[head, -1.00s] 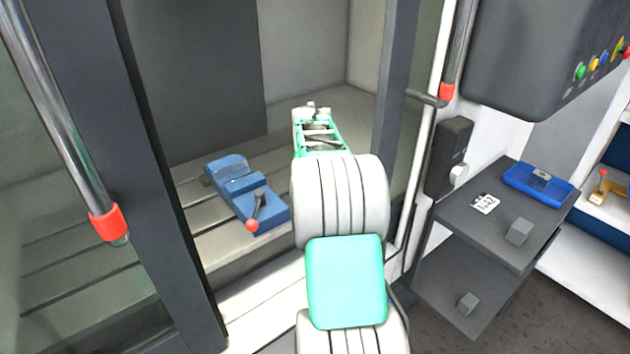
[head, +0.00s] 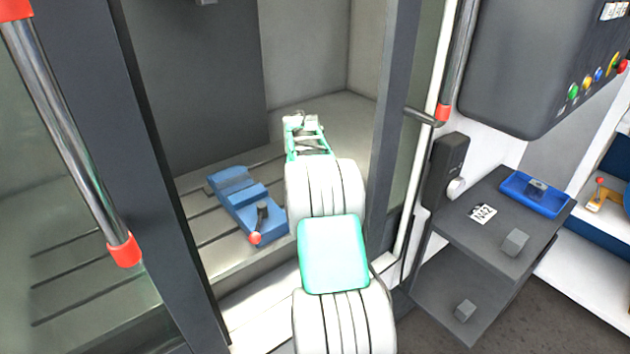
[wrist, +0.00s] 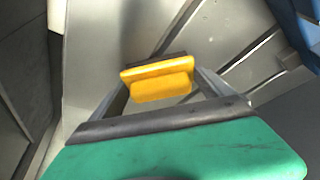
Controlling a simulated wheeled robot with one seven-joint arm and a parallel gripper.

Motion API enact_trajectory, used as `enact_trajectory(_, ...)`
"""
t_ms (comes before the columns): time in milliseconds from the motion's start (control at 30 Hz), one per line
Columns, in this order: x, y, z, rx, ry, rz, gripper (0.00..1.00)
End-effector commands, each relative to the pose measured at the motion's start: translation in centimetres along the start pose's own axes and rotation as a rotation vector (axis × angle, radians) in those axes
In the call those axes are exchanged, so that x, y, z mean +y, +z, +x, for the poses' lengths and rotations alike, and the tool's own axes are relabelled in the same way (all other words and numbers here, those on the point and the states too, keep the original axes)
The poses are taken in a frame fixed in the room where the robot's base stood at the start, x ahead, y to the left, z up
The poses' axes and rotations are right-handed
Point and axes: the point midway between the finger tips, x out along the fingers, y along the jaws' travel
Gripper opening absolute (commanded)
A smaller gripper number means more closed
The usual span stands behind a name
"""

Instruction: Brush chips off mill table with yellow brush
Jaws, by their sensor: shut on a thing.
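The yellow brush (wrist: 160,78) is between my gripper's (wrist: 163,90) fingers in the wrist view, with its dark bristle edge on the far side. My gripper is shut on it. In the head view my gripper (head: 302,122) is inside the mill enclosure, over the right part of the mill table, and the brush is hidden there. The grey slotted mill table (head: 110,250) runs across the enclosure floor. I cannot make out any chips. Whether the bristles touch the table cannot be told.
A blue vise (head: 245,205) with a red-knobbed handle sits on the table left of my arm. The door frames (head: 160,180) stand either side of the opening. A grey side shelf (head: 480,235) with a blue tray (head: 536,194) is at right.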

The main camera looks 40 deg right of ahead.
Motion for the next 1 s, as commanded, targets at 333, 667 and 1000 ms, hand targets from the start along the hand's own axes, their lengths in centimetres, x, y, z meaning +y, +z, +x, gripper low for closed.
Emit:
enact_trajectory(333, -1.6, -1.3, 0.5, -0.004, 0.001, -0.002, 0.58)
enact_trajectory(667, -3.3, -3.0, 1.3, -0.003, 0.001, -0.001, 0.58)
enact_trajectory(1000, -3.3, -3.3, 0.6, -0.001, 0.000, 0.000, 0.58)
